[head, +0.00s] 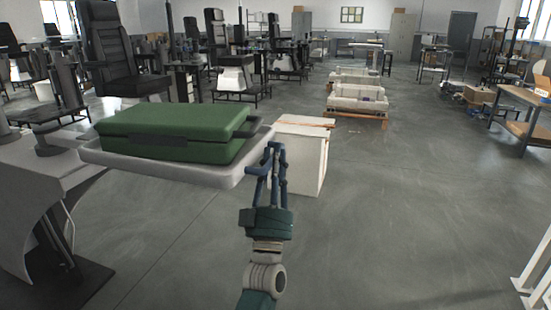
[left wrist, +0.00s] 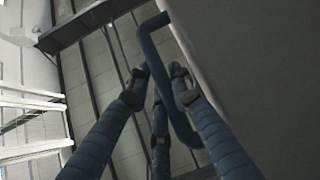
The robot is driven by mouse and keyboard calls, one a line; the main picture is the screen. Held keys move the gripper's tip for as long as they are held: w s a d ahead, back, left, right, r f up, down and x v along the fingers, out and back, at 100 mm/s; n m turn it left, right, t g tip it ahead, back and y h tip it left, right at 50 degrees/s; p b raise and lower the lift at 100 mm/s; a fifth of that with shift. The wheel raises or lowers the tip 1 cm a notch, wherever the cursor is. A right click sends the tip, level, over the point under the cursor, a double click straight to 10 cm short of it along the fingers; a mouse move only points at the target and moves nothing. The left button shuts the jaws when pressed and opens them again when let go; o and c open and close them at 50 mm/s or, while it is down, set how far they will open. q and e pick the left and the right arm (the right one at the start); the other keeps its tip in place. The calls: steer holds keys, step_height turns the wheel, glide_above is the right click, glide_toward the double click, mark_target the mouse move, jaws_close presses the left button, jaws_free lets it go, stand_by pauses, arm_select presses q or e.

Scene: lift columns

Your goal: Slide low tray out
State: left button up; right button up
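The low tray (head: 205,174) is a pale grey slab at the left in the head view, sticking out over the floor, with a green case (head: 170,130) lying on it. A blue bar handle (left wrist: 154,45) stands at the tray's right edge. My left gripper (head: 268,165) reaches up to that edge from below. In the left wrist view, my left gripper's blue fingers (left wrist: 160,72) lie on both sides of the handle and look closed on it; the contact is partly hidden. The tray's side fills the right of that view. My right gripper is not in view.
A white box-like cabinet (head: 305,160) stands just behind the tray's right end. A grey stand (head: 35,190) is at the left below the tray. A white rail frame (head: 538,272) is at the lower right. The floor (head: 400,220) to the right is clear.

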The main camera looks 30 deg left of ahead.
arm_select(q)
steer(key=shift+o, duration=0.9)
steer(key=shift+s+a+r, duration=0.1)
steer(key=shift+s+a, duration=0.05)
steer(key=shift+a, duration=0.05)
steer(key=shift+s+d+f, duration=0.1)
steer(key=shift+s+f, duration=0.05)
steer(key=shift+f, duration=0.25)
steer(key=v, duration=1.1)
steer(key=shift+s+d, duration=0.15)
